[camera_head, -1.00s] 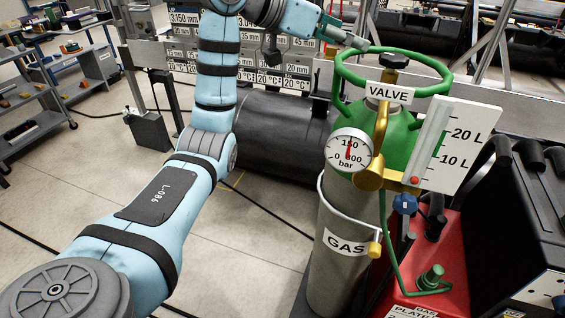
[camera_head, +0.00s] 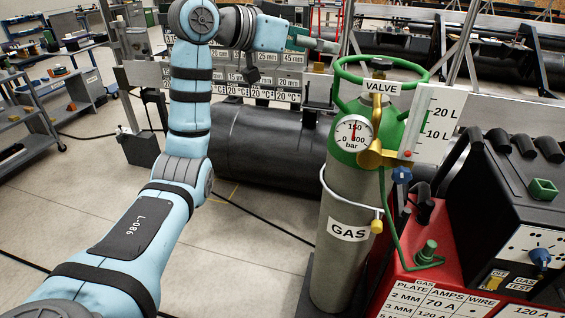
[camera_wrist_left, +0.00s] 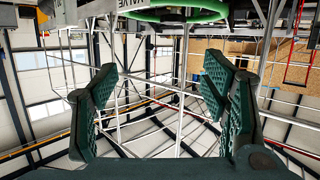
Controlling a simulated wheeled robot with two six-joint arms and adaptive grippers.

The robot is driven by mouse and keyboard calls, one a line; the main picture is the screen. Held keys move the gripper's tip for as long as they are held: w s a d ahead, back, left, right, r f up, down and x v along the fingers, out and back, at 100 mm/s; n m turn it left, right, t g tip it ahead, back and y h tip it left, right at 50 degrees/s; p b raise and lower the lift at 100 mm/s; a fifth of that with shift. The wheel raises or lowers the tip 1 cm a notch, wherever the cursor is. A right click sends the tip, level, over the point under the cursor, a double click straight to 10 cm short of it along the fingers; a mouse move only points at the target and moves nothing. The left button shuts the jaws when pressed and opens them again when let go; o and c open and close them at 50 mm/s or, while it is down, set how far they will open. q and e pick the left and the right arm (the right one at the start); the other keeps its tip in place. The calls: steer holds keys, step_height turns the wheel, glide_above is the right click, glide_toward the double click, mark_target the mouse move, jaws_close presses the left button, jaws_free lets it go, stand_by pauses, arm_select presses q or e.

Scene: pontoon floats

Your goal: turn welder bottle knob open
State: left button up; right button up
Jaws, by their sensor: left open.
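The grey gas bottle (camera_head: 345,205) with a green top stands upright right of centre in the head view. Its black valve knob (camera_head: 379,70) sits inside the green guard ring (camera_head: 424,78), above the VALVE label (camera_head: 380,86). A round gauge (camera_head: 354,133) is on its front. My left gripper (camera_head: 334,46) is just beyond the ring's upper left, apart from the knob. In the left wrist view, its dark green fingers (camera_wrist_left: 158,85) are spread and empty. The green ring (camera_wrist_left: 195,16) and part of the knob show at that view's top edge. My right gripper is in neither view.
The red and black welder (camera_head: 470,205) stands close on the bottle's right. A white scale plate (camera_head: 436,125) sticks out beside the valve. A large dark pipe (camera_head: 265,140) lies behind the bottle. Shelves (camera_head: 30,135) stand at the left; the floor between is mostly clear.

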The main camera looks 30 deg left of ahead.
arm_select(q)
steer(key=w+a+f+n+t+y+b, duration=0.2)
steer(key=w+a+f+n+y, duration=0.25)
steer(key=w+a+f, duration=0.45)
step_height(320, 180, down, 27)
steer(key=w+a+n+g+y+b, duration=0.1)
steer(key=w+n+y+b, duration=0.1)
steer(key=y, duration=0.1)
steer(key=shift+w+f+g, duration=0.2)
steer(key=shift+w+g, duration=0.1)
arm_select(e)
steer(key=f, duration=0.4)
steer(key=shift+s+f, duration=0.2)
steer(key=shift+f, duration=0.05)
arm_select(q)
steer(key=shift+o, duration=0.2)
steer(key=shift+a+n, duration=0.1)
steer(key=shift+n, duration=0.15)
